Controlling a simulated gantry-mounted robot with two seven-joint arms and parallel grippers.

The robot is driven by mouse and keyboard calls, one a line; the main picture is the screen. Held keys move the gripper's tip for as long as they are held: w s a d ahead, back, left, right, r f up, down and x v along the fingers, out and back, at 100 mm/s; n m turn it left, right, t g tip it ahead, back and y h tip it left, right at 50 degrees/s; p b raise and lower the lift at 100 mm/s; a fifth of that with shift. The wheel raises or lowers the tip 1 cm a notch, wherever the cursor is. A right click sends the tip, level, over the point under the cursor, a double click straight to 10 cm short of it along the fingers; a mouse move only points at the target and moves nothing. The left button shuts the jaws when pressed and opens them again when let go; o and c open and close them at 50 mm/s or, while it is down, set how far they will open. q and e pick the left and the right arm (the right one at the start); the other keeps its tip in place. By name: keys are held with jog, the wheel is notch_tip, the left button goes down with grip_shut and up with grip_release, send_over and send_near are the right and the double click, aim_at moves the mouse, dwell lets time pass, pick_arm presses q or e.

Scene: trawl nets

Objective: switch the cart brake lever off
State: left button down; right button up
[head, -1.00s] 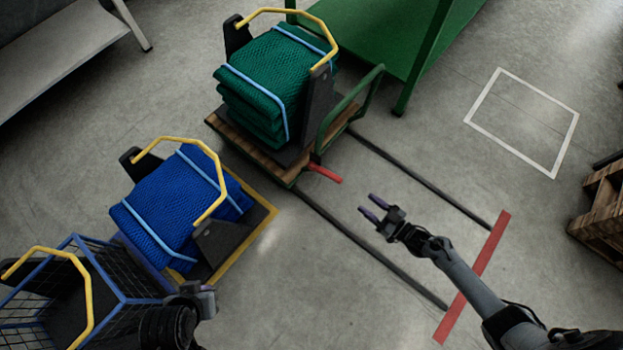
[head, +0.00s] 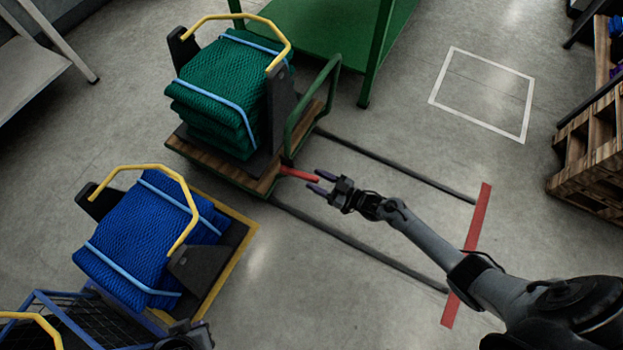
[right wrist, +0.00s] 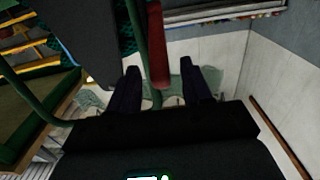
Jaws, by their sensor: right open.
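The red brake lever (head: 299,174) sticks out from the near right corner of the wooden-decked cart (head: 213,165) with a green handle. My right gripper (head: 316,181) is open, with its fingertips at the lever's outer end. In the right wrist view the red lever (right wrist: 158,45) shows between and beyond the two open fingers (right wrist: 160,70); I cannot tell whether they touch it. The cart carries a stack of green netting (head: 228,95) on a dark cradle with a yellow bar. My left gripper (head: 190,338) is partly in view at the bottom edge, its jaws unclear.
Blue netting (head: 140,235) lies on a cradle over a yellow-edged base, left of the rails. A blue wire basket (head: 60,318) is at the lower left. Dark floor rails (head: 400,165) run to a red strip (head: 468,250). A green table (head: 330,30) stands behind; pallets (head: 590,150) at right.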

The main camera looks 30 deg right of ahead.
aim_at(299, 175)
jog(key=shift+b+x, duration=0.4)
jog(key=shift+x, duration=0.9)
grip_shut()
